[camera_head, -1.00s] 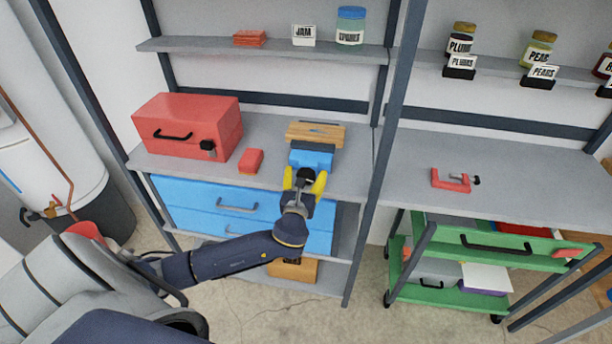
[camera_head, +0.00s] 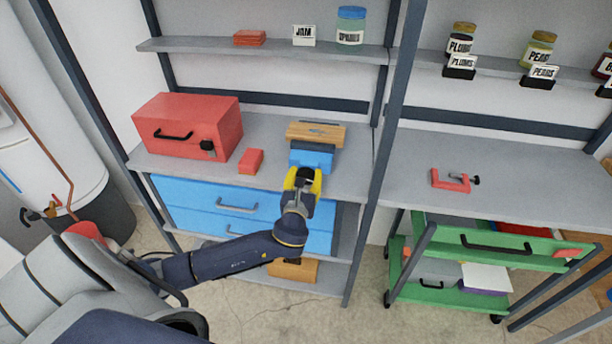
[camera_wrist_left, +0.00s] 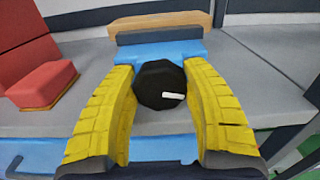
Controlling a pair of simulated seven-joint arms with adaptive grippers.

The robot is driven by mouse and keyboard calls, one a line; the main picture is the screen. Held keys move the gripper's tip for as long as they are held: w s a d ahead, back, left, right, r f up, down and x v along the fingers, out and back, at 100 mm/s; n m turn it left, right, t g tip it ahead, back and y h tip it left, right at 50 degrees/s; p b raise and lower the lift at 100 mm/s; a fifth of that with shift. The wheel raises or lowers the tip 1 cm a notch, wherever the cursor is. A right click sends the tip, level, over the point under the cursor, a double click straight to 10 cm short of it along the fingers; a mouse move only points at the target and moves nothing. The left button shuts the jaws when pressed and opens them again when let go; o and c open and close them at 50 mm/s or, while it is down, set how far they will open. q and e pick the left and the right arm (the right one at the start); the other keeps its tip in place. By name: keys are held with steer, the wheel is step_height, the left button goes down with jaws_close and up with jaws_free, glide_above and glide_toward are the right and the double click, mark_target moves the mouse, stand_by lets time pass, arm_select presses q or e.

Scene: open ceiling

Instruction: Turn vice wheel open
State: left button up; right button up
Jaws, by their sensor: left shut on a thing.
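The blue vice (camera_head: 312,156) stands on the grey shelf with a wooden board (camera_head: 316,131) at its jaws. My left gripper (camera_head: 304,177) is at the front of the vice, its yellow fingers pointing at it. In the left wrist view the black vice wheel (camera_wrist_left: 160,84) with a small white mark sits between the two yellow fingers (camera_wrist_left: 165,95), which are shut on its sides. The vice body (camera_wrist_left: 158,54) and the wooden board (camera_wrist_left: 165,22) show behind the wheel. My right gripper is not in view.
A red toolbox (camera_head: 188,128) and a small red block (camera_head: 251,161) stand left of the vice. A shelf post (camera_head: 385,130) rises to its right. Blue drawers (camera_head: 228,205) are below. A red clamp (camera_head: 451,181) lies on the right shelf.

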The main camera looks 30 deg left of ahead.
arm_select(q)
steer(key=shift+a+n, duration=0.15)
steer(key=shift+n, duration=1.15)
steer(key=o, duration=1.2)
steer(key=v, duration=1.2)
